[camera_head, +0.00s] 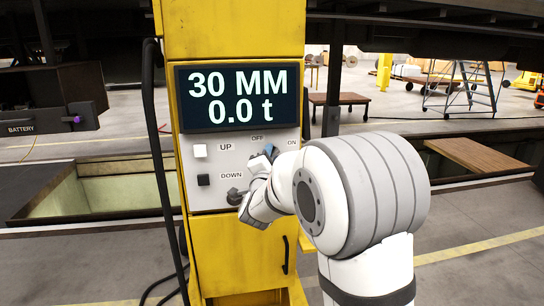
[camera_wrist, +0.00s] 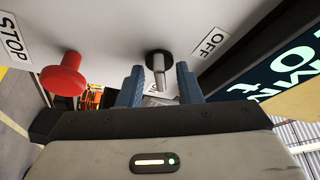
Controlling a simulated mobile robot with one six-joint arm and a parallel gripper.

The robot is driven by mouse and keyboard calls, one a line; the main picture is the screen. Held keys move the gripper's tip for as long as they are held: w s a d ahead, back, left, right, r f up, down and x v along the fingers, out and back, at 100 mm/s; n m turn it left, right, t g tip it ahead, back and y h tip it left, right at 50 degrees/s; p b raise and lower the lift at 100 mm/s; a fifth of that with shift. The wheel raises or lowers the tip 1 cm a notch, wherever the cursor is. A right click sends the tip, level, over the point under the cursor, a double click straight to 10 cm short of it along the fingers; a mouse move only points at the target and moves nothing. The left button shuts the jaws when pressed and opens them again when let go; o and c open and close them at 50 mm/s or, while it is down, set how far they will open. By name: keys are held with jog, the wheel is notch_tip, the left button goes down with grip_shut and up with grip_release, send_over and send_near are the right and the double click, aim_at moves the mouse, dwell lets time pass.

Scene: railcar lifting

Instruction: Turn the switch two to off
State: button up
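The control panel (camera_head: 213,160) sits on a yellow column below a display reading 30 MM and 0.0 t. The switch (camera_wrist: 158,66), a metal lever on a round black base, shows in the wrist view beside the OFF label (camera_wrist: 211,44). My gripper (camera_wrist: 160,88) has its two blue fingers apart, one on each side of the lever's end. I see a gap between the fingers and cannot tell whether either touches the lever. In the head view my gripper (camera_head: 269,152) is at the panel's right side, below the OFF and ON labels, and my arm hides the switch.
A red stop button (camera_wrist: 63,78) sticks out left of the fingers in the wrist view. A white UP button (camera_head: 200,150), a black DOWN button (camera_head: 204,180) and a dark knob (camera_head: 235,196) are on the panel. A black cable (camera_head: 156,150) hangs left of the column.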

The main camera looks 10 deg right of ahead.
jog(key=shift+c, duration=0.2)
grip_shut()
jog(key=shift+f+b, duration=0.15)
jog(key=shift+b, duration=0.15)
jog(key=shift+f+n+b, duration=0.2)
jog(key=shift+n+b, duration=0.3)
jog(key=shift+b, duration=0.4)
jog(key=n+t+y+b, duration=0.1)
jog(key=n+y+b, duration=0.1)
jog(key=n+b, duration=0.3)
jog(key=n+t+y+b, duration=0.1)
jog(key=n+y+b, duration=0.1)
jog(key=n+b, duration=0.3)
jog(key=n+t+y+b, duration=0.1)
jog(key=n+y+b, duration=0.2)
jog(key=n+b, duration=0.2)
jog(key=shift+d+b, duration=0.3)
jog(key=shift+b, duration=1)
jog(key=shift+n, duration=0.3)
